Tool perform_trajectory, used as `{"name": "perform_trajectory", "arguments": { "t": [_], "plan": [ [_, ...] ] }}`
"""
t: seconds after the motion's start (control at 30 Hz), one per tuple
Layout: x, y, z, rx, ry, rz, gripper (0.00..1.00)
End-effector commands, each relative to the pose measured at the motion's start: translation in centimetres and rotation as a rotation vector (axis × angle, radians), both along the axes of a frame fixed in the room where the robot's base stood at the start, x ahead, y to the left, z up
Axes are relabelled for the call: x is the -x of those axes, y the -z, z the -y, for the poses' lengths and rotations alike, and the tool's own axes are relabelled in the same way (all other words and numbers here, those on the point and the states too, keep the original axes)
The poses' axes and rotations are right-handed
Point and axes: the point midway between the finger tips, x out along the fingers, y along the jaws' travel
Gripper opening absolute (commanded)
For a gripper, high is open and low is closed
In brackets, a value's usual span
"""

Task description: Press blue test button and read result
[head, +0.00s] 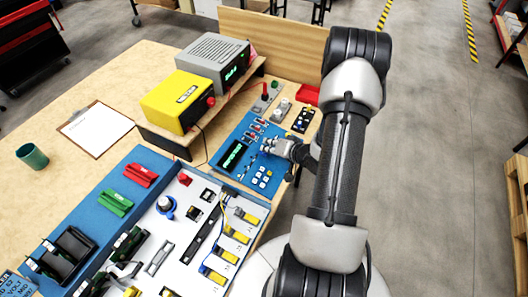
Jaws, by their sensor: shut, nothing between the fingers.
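A blue test panel (226,179) lies on the table right of centre, with a dark display (232,155) showing green characters too small to read. A group of small white keys (262,177) sits on its lower right, and small red and white parts line its upper edge. My gripper (268,147) reaches in from the right over the panel, just right of the display, with its fingers shut and empty. The blue test button cannot be made out clearly; the fingertips may cover it. I cannot tell whether the fingertips touch the panel.
A yellow instrument (178,101) and a grey instrument (212,62) stand on a raised wooden shelf behind the panel. A clipboard (95,128) and a green cup (32,156) lie at left.

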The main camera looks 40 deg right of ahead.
Motion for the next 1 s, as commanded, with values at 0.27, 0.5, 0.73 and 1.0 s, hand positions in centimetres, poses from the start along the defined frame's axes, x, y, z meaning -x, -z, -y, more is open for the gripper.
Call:
{"name": "perform_trajectory", "arguments": {
  "t": [0.27, 0.5, 0.73, 1.0],
  "plan": [
    [-0.1, 0.4, 0.0, 0.000, 0.000, 0.000, 0.00],
    [-0.1, 0.4, 0.0, 0.000, 0.000, 0.000, 0.00],
    [0.0, -0.2, 0.0, 0.000, 0.000, 0.000, 0.00],
    [0.2, -1.3, 0.1, 0.000, 0.001, 0.001, 0.00]
  ]
}}
